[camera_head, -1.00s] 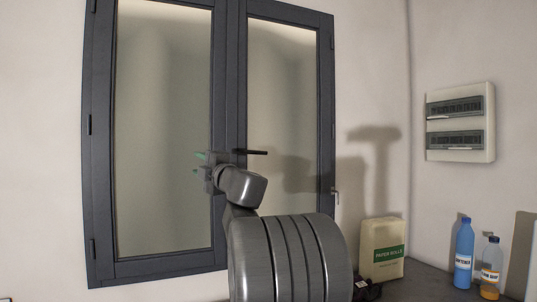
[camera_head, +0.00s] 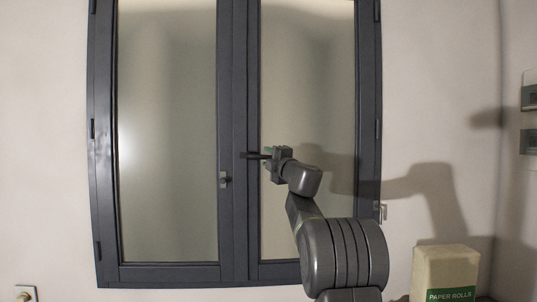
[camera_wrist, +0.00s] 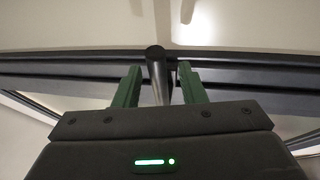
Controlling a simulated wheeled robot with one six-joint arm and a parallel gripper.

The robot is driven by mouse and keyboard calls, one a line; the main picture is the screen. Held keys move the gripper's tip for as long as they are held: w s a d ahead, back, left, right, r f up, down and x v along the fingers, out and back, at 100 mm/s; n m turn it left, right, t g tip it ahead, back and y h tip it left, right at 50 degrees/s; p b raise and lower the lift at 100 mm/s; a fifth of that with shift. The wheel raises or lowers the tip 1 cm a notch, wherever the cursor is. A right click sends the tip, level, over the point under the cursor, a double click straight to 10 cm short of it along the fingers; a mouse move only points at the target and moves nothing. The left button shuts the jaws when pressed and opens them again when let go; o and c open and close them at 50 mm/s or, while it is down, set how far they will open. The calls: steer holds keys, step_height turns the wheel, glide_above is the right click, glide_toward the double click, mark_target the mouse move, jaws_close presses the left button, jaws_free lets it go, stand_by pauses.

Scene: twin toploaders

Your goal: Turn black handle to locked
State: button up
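The black handle (camera_head: 251,155) is on the middle frame of the dark grey double window (camera_head: 237,225). It lies horizontal, its free end pointing right. My gripper (camera_head: 268,153) is at that free end, in front of the right pane. In the wrist view the handle (camera_wrist: 157,75) shows as a dark round-ended bar between the two green fingers of my gripper (camera_wrist: 160,88). The fingers are open, with a gap showing on each side of the bar. The handle's mount is partly unclear in the head view.
A paper rolls package (camera_head: 445,270) stands at lower right. A wall box (camera_head: 530,115) is at the right edge. The space before the left pane is clear.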

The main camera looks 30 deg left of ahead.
steer(key=shift+a+r, duration=0.1)
steer(key=shift+a, duration=0.3)
steer(key=shift+w, duration=0.1)
steer(key=shift+d, duration=0.1)
steer(key=shift+c, duration=0.5)
jaws_close()
